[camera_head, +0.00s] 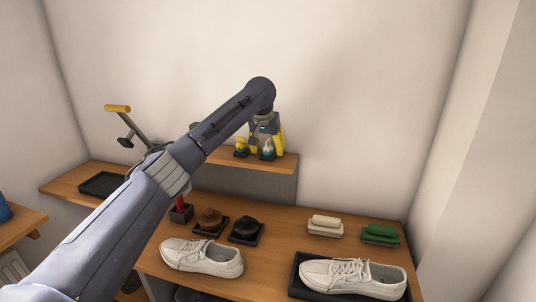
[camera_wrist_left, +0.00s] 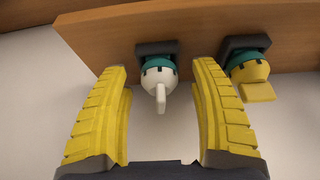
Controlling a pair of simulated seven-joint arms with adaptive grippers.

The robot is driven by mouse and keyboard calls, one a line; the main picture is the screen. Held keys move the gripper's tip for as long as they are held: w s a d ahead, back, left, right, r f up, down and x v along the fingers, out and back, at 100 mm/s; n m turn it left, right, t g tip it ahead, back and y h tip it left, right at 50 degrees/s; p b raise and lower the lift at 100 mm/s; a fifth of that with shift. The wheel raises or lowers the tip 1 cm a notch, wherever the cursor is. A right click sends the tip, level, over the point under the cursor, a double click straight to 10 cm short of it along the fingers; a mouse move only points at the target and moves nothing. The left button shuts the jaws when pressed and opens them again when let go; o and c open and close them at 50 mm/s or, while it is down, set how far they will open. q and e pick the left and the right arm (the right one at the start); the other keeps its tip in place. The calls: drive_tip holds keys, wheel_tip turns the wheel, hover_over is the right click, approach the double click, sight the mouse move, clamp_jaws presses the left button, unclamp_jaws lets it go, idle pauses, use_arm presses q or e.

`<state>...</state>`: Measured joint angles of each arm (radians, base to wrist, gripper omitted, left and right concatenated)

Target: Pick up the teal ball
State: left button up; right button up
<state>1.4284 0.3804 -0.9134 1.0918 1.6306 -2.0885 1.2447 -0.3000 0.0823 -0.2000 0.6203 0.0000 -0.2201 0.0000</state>
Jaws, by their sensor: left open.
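Two small rounded items stand on dark square bases on the raised shelf. One is white with a teal band (camera_wrist_left: 160,86), and it also shows in the head view (camera_head: 267,150). The other is yellow with a teal band (camera_wrist_left: 248,70), left of it in the head view (camera_head: 241,149). Teal shows only on these two; I cannot make out a separate teal ball. My left gripper (camera_head: 267,138) is at the shelf, yellow fingers open. In the left wrist view the white item lies between the fingertips, with gaps on both sides. My right gripper is not in view.
The raised wooden shelf (camera_head: 285,162) stands against the wall. On the bench below are white shoes (camera_head: 202,257), brown and black round brushes (camera_head: 246,228), a cream block (camera_head: 325,221) and a green block (camera_head: 380,234). A dark tray (camera_head: 101,184) lies at the left.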

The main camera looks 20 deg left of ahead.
use_arm(q)
drive_tip(key=shift+f, duration=0.1)
drive_tip(key=shift+c, duration=0.5)
drive_tip(key=c, duration=1.1)
